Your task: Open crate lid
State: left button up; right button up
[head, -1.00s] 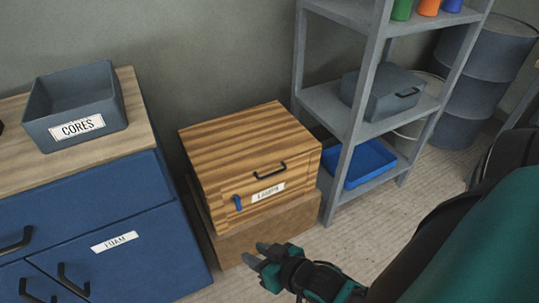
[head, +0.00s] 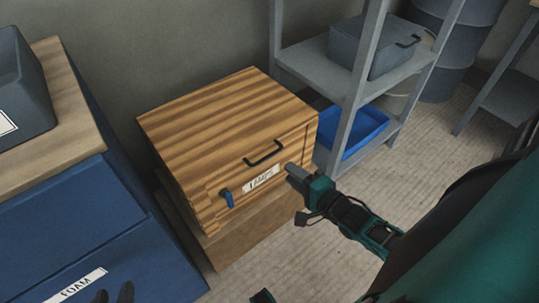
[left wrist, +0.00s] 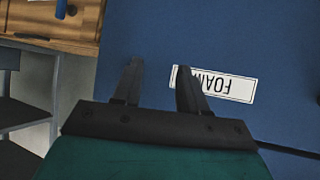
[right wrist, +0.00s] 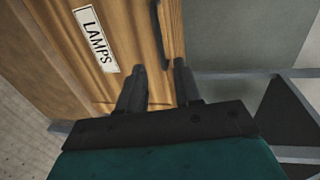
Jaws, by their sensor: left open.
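The striped wooden crate (head: 225,140) stands with its lid down. A black handle (head: 264,153) is on its front near the top, above a LAMPS label (head: 261,179). A blue latch (head: 227,198) hangs on the front, left of the label. My right gripper (head: 292,171) is in front of the crate, right of the label and below the handle. In the right wrist view its fingers (right wrist: 159,68) are apart and empty, with the handle (right wrist: 166,35) just beyond the tips. My left gripper (head: 113,295) is open and empty before the blue cabinet; its fingers (left wrist: 156,78) show in the left wrist view.
The crate sits on a brown box (head: 255,225). The blue cabinet (head: 90,225) with a grey bin (head: 25,85) on top is at left. A grey shelf rack (head: 357,100) with a blue tray (head: 366,130) is close at right. The floor in front is open.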

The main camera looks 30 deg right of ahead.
aim_at(270, 157)
jog(key=b+x, duration=0.3)
jog(key=x, duration=0.7)
jog(key=shift+w+a+f, duration=0.1)
jog(key=shift+w+a, duration=0.05)
jog(key=shift+w, duration=0.35)
jog(key=c, duration=0.6)
grip_shut()
